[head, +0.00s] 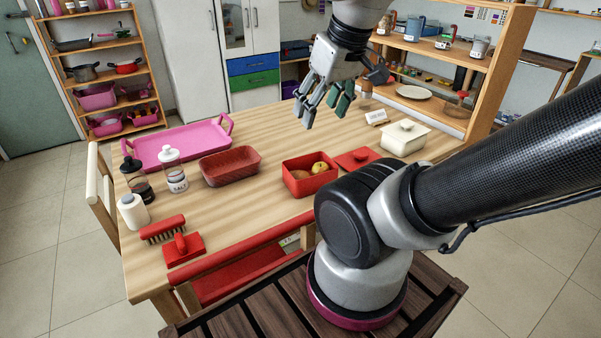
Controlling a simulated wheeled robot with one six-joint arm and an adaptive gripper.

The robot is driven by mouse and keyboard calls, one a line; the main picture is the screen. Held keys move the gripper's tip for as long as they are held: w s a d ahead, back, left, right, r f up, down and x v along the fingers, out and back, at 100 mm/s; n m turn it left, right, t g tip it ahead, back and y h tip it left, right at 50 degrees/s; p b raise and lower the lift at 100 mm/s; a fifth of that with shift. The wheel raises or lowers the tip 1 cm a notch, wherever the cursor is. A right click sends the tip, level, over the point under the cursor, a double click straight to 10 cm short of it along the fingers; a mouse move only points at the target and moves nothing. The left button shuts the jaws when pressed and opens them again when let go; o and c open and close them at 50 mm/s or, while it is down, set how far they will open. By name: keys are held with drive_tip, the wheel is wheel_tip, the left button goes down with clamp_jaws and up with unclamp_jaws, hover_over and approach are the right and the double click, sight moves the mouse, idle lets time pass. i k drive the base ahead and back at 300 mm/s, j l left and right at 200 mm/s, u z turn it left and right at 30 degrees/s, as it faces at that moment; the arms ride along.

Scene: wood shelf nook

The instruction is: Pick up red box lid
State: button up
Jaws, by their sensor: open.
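A flat red lid with a knob (357,159) lies on the wooden table, just right of an open red box (310,179). The box holds a yellow round item and a brown one. My gripper (322,112) is open and empty, in the air above the far part of the table, with its fingers pointing down. It is apart from the lid and the box. A second flat red piece with a raised grip (184,248) lies at the table's near left; I cannot tell if it is a lid or a dustpan.
A cream lidded dish (404,138) stands right of the lid. A dark red basket (230,166), pink tray (180,144), salt jar (176,178) and red brush (163,229) stand to the left. A wooden shelf (478,99) rises behind on the right. The table's middle front is clear.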

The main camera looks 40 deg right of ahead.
sight(351, 160)
drive_tip(key=l+z, duration=0.1)
drive_tip(key=z, duration=0.25)
drive_tip(key=l+z, duration=0.1)
drive_tip(key=z, duration=0.3)
drive_tip(key=l+z, duration=0.1)
drive_tip(key=z, duration=0.25)
drive_tip(key=i+l+u, duration=0.1)
drive_tip(key=l+u, duration=0.85)
drive_tip(key=i+j, duration=0.05)
drive_tip(key=j, duration=0.05)
